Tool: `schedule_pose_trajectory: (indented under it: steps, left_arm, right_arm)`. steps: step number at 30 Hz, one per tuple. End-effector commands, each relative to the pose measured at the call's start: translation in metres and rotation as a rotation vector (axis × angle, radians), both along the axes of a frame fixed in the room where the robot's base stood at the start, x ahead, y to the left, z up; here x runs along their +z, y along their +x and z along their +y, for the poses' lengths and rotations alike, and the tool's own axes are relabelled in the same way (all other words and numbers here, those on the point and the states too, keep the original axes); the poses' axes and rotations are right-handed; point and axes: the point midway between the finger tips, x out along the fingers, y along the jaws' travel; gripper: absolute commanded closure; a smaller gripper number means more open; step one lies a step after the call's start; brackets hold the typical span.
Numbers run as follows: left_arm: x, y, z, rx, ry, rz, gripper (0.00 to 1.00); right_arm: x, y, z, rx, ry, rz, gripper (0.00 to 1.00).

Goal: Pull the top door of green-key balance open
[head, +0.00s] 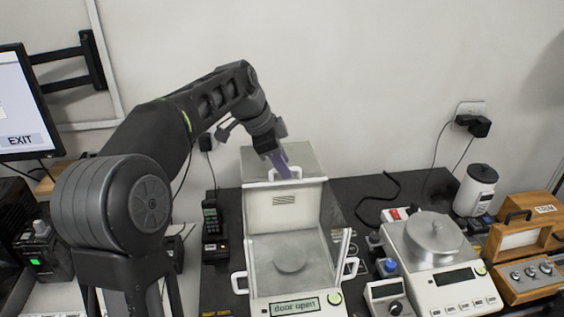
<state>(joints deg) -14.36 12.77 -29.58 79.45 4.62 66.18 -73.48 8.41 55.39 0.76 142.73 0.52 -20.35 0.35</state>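The balance with a glass draft shield and a green key (335,298) stands in the middle of the head view. Its display (295,308) reads "door open". Its top door (256,160) sits back behind the chamber, and the chamber looks open from above, with the round pan (290,260) showing inside. White side handles (240,283) stick out low on both sides. My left gripper (283,172) points down at the white handle of the top door, at the chamber's back edge. Its purple-grey fingers overlap the handle, so their gap is hidden. My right gripper is out of view.
A second balance (436,275) with a metal lid stands to the right. A blue-knobbed box (388,290) sits between them. A black handset (210,225) stands left of the chamber. A white jar (475,190) and wooden boxes (525,235) are at far right.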

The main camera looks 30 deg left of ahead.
Motion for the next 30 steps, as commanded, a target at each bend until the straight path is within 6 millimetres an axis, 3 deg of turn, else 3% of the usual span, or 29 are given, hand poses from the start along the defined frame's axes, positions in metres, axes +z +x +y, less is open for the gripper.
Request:
schedule_pose_trajectory:
  steps: [8, 21, 30]
  left_arm:
    - [0.008, -0.003, 0.002, 0.000, 0.000, -0.001, 0.68]
    - [0.066, -0.027, 0.015, 0.001, 0.000, -0.002, 0.68]
    - [0.071, -0.029, 0.016, 0.000, 0.000, 0.000, 0.68]
  right_arm:
    - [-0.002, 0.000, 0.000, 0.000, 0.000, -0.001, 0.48]
    - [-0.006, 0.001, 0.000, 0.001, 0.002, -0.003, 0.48]
    - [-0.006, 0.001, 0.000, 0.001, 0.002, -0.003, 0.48]
